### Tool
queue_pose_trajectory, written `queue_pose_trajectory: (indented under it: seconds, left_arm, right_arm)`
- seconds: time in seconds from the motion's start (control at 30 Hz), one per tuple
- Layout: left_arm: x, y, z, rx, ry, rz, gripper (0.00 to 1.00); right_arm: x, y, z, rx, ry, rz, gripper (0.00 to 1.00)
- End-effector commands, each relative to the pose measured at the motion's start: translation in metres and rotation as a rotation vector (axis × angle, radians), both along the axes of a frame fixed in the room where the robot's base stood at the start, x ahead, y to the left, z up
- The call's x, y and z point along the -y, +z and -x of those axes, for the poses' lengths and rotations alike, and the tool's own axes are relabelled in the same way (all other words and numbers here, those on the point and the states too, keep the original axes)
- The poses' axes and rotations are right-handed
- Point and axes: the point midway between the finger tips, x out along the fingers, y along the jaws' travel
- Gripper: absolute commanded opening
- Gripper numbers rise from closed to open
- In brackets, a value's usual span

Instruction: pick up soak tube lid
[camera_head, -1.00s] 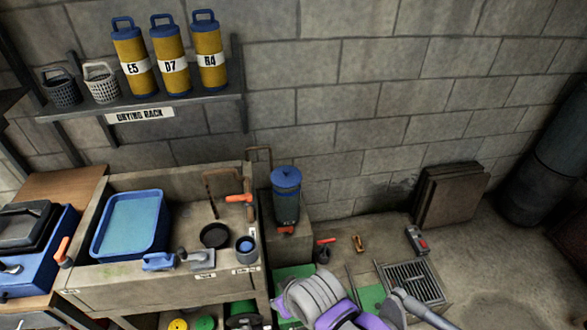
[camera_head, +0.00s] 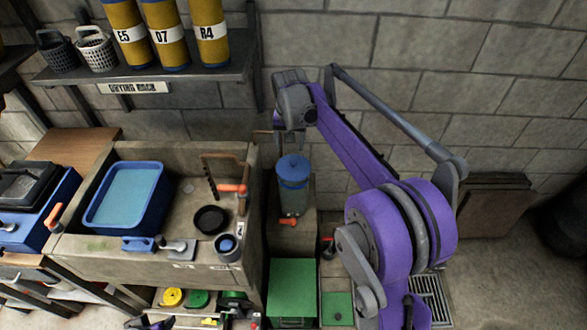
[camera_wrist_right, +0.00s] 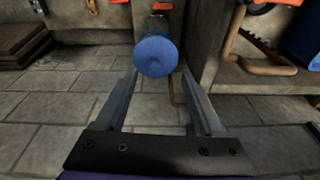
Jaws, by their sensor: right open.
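The soak tube lid (camera_head: 293,167) is the blue round cap on top of a clear blue-grey tube (camera_head: 292,200). The tube stands upright on a stone block right of the sink. My right gripper (camera_head: 287,140) is above the lid, partly hidden by its own wrist. In the right wrist view the open fingers (camera_wrist_right: 158,76) point at the lid (camera_wrist_right: 156,56), which shows between and beyond their tips. Nothing is held. My left gripper is not clearly seen.
A shelf (camera_head: 150,73) with yellow tubes is above. The back wall is close behind the tube.

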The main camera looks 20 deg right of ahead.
Motion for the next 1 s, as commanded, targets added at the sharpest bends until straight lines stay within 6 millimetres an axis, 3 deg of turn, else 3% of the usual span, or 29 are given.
queue_pose_trajectory:
  seconds: [0.1, 0.3, 0.63, 1.0]
  left_arm:
    - [0.0, -0.002, 0.001, -0.001, 0.0, 0.0, 0.5]
    - [0.0, -0.003, 0.001, -0.002, 0.0, 0.0, 0.5]
    - [0.0, -0.005, 0.001, -0.003, 0.0, 0.0, 0.5]
    - [0.0, -0.003, 0.001, -0.001, 0.0, 0.0, 0.5]
  right_arm:
    - [0.016, -0.022, -0.032, -0.033, -0.063, -0.005, 0.7]
    - [0.032, -0.045, -0.055, -0.065, -0.126, -0.011, 0.7]
    - [0.037, -0.091, -0.063, -0.07, -0.138, -0.013, 0.7]
    - [0.041, -0.128, -0.069, -0.068, -0.137, -0.013, 0.7]
